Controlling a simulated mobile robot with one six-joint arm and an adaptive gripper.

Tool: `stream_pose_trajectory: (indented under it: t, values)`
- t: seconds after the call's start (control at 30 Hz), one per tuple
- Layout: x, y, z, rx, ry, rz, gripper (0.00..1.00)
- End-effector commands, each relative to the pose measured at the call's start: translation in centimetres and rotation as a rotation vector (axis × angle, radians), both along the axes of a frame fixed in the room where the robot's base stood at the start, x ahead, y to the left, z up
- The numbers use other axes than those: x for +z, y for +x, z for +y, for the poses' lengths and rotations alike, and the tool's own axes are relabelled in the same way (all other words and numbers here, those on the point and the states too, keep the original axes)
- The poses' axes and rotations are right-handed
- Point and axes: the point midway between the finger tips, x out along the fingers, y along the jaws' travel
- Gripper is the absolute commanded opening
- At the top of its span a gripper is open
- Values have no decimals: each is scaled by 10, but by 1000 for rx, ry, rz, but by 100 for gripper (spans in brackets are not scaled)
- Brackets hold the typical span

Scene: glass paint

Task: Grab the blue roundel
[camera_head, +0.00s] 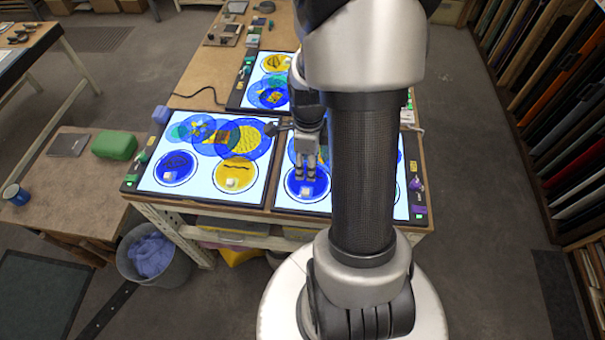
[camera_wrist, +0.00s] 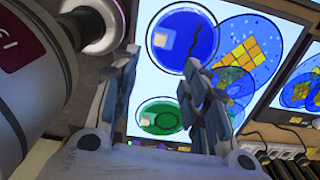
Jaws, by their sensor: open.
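A blue roundel (camera_head: 320,186) with a small pale block (camera_head: 306,190) on it lies at the front left of the right light panel. My gripper (camera_head: 306,178) hangs over it, fingers pointing down. In the wrist view a blue roundel (camera_wrist: 202,38) with a pale block (camera_wrist: 164,40) and a dark wavy line lies beyond my open, empty fingers (camera_wrist: 162,66). Whether the fingertips touch it cannot be told. Another blue roundel (camera_head: 176,160) with a pale block lies at the front left of the left panel. My arm hides much of the right panel.
A yellow roundel (camera_head: 236,168) lies on the left panel (camera_head: 205,190). A green roundel (camera_wrist: 160,118) with a pale block shows in the wrist view. Overlapping patterned discs (camera_head: 252,138) cover the panels' backs. A third panel (camera_head: 238,100) stands behind. Small items line the panel edges.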

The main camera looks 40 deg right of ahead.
Motion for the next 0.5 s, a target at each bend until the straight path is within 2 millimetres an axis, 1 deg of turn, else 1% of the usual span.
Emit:
stream_pose_trajectory:
  t: [0.03,0.23,0.33,0.5]
  values:
    - [-15,-1,1,1,3,5,42]
    - [-57,-1,1,3,3,3,42]
    - [-71,0,1,3,1,2,42]
    - [-80,0,1,4,0,0,42]
